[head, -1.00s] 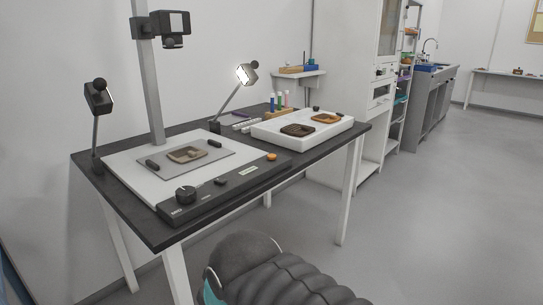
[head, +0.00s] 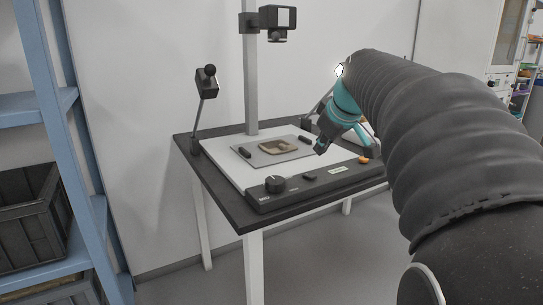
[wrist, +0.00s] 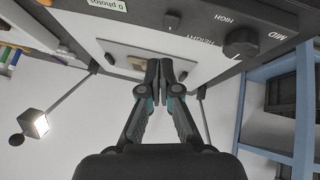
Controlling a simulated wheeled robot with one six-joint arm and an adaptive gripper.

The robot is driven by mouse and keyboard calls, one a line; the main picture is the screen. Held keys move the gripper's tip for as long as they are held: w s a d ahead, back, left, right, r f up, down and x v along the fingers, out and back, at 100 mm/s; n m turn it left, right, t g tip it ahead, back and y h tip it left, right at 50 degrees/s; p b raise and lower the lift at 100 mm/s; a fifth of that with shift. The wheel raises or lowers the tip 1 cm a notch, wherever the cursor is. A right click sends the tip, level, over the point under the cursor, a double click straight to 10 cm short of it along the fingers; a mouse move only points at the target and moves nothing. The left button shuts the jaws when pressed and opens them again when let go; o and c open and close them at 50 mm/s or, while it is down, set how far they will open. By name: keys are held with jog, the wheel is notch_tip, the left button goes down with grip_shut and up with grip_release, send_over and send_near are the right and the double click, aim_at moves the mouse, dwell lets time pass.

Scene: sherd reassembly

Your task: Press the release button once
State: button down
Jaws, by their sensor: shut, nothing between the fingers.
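The copy stand's dark control panel (head: 318,183) runs along the front edge of the white base. It carries a round knob (head: 275,184), a small black button or switch (head: 309,177) and an orange round button (head: 364,159) at its right end. I cannot read which one is marked as the release. My gripper (head: 320,149) is shut and empty, pointing down above the stand, left of the orange button. In the wrist view my closed fingertips (wrist: 159,68) show, with the knob (wrist: 240,42) and the small black control (wrist: 172,20) beyond; the orange button is out of that view.
A sherd piece (head: 278,147) lies on the grey board on the stand. A camera (head: 278,18) hangs on the column above. A lamp (head: 206,80) stands at the left. Blue shelving (head: 55,108) with a dark crate (head: 33,215) is at far left. My arm hides the table's right side.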

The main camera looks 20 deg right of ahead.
jog(key=w+d+r+n, duration=0.15)
jog(key=w+d, duration=0.35)
jog(key=d, duration=0.5)
jog(key=r+n+t+h+b, duration=0.1)
jog(key=r+n+t, duration=0.1)
send_over(364, 160)
jog(key=shift+w+d, duration=0.2)
jog(key=shift+d, duration=0.1)
jog(key=shift+f, duration=0.15)
notch_tip(364, 160, down, 9)
jog(key=b, duration=0.8)
dwell(0.3)
jog(key=shift+f+b, duration=0.2)
jog(key=shift+b, duration=0.1)
